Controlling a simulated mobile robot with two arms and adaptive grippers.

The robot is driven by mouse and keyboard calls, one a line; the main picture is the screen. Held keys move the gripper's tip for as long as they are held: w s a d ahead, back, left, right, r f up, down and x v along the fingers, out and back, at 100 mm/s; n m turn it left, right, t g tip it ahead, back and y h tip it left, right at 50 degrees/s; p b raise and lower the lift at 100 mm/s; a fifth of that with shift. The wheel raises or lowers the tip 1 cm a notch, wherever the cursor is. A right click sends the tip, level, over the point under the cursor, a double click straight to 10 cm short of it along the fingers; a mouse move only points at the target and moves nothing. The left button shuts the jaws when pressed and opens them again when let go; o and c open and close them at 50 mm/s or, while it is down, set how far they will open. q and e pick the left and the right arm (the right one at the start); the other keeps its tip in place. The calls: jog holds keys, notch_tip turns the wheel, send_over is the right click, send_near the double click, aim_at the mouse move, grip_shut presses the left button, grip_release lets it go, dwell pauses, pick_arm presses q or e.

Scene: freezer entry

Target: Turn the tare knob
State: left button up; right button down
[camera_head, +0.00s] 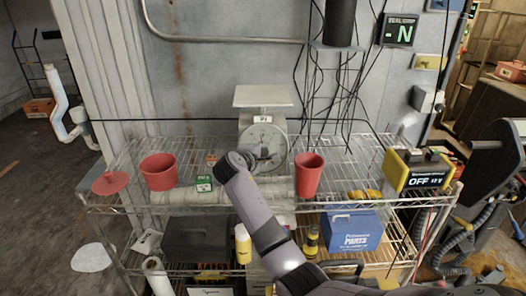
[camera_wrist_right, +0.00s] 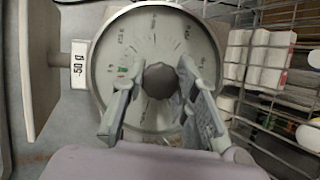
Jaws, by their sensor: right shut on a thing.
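The weighing scale (camera_head: 262,97) stands on the wire shelf, with a flat tray on top and a round dial on its front. In the right wrist view the dial (camera_wrist_right: 117,45) fills the middle, with a dark round tare knob (camera_wrist_right: 158,81) at its centre. My right gripper (camera_wrist_right: 160,74) has one finger on each side of the knob and is shut on it. In the head view my right gripper (camera_head: 260,154) is in front of the dial and hides part of it. A tag reading about 50 g (camera_wrist_right: 79,65) is beside the dial. My left gripper is not in view.
A red pot (camera_head: 158,172) and a red lid (camera_head: 110,183) are left on the shelf. A red cup (camera_head: 308,175) stands close to the right of my arm. A yellow-black display box (camera_head: 417,172) reading OFF is at the right end. Cables hang behind.

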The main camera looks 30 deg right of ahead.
jog(key=m+y+p, duration=0.1)
jog(key=m, duration=0.3)
jog(key=shift+r+g+p, duration=0.1)
jog(key=shift+g+p, duration=0.25)
jog(key=shift+g, duration=0.05)
jog(key=shift+m+y+p, duration=0.65)
jog(key=shift+m+y, duration=0.25)
jog(key=shift+m, duration=0.5)
jog(key=c, duration=1.2)
grip_release()
jog(key=shift+c, duration=0.2)
jog(key=v, duration=1.2)
